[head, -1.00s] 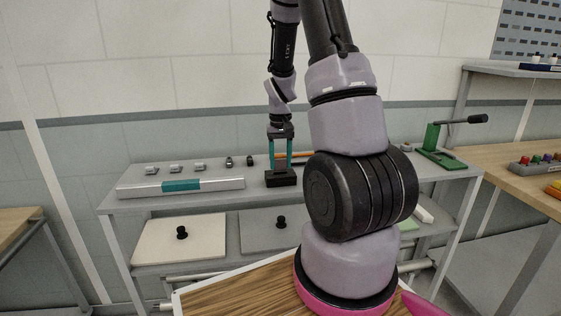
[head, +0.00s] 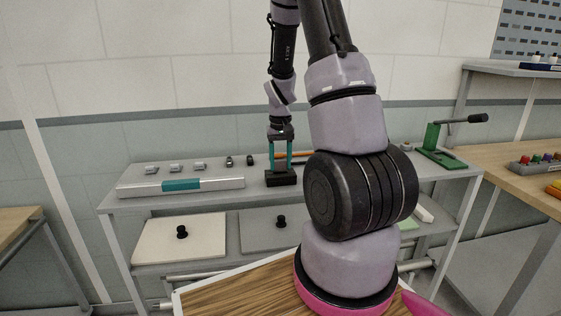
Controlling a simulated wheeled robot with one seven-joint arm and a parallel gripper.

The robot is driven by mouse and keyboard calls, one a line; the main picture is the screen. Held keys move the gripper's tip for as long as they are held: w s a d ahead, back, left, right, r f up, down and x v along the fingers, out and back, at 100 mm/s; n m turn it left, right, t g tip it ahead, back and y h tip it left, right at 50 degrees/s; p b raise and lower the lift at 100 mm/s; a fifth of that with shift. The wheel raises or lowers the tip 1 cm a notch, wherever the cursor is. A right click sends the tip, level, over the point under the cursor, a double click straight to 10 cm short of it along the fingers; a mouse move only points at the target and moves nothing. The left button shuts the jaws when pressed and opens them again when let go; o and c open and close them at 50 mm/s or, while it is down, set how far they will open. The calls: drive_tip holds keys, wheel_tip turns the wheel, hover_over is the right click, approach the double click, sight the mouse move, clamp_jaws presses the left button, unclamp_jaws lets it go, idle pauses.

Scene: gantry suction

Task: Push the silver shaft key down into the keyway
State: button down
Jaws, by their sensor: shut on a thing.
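My gripper (head: 280,167), with two teal fingers, points straight down over the grey bench. Its fingertips reach the top of a small black block (head: 281,180) standing on the bench. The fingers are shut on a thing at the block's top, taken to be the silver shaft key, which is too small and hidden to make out. The keyway cannot be made out either, nor how deep the key sits.
A long silver fixture (head: 215,185) with a teal panel lies left of the block, with several small parts behind it. An orange bar (head: 300,154) lies just behind the gripper. A green lever press (head: 435,155) stands at the bench's right end.

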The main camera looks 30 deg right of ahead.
drive_tip(key=shift+f, duration=0.45)
drive_tip(key=shift+c, duration=1)
unclamp_jaws()
wheel_tip(320, 180, up, 11)
drive_tip(key=shift+f, duration=0.15)
